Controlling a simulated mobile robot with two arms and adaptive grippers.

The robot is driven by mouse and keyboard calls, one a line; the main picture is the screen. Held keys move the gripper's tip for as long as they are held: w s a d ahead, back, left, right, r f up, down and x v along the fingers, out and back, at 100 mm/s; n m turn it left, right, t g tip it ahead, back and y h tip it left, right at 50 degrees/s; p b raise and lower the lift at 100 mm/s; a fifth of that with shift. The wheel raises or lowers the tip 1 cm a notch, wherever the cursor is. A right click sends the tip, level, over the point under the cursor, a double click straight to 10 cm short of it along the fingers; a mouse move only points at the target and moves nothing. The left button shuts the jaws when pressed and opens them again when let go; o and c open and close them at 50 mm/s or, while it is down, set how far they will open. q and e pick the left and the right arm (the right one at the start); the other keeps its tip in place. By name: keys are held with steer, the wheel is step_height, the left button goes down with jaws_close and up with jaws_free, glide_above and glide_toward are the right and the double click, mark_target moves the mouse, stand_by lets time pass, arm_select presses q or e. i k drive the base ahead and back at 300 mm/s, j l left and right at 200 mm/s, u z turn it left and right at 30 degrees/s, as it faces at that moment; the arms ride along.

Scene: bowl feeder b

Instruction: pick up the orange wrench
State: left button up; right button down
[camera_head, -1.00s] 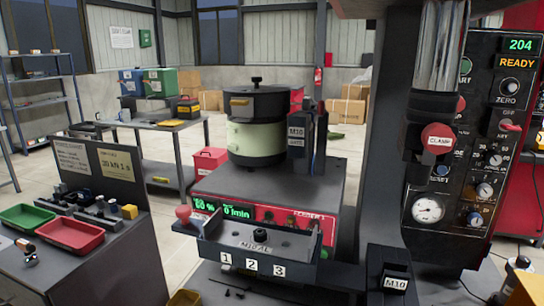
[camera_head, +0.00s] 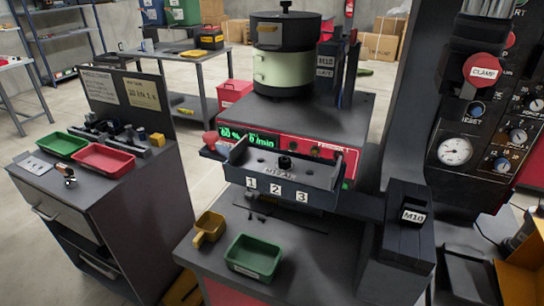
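I cannot make out an orange wrench for certain in the head view. A small flat yellow-orange item (camera_head: 191,53) lies on the back workbench, too small to identify. Neither of my grippers is in view.
The feeder machine (camera_head: 262,112) stands in the middle, with a numbered tray in front. A green bin (camera_head: 253,257) and yellow scoop (camera_head: 209,228) sit on its front table. The left cabinet (camera_head: 80,215) holds red and green trays. Floor shows between them.

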mark_target(70, 182)
steer(key=u, duration=1.55)
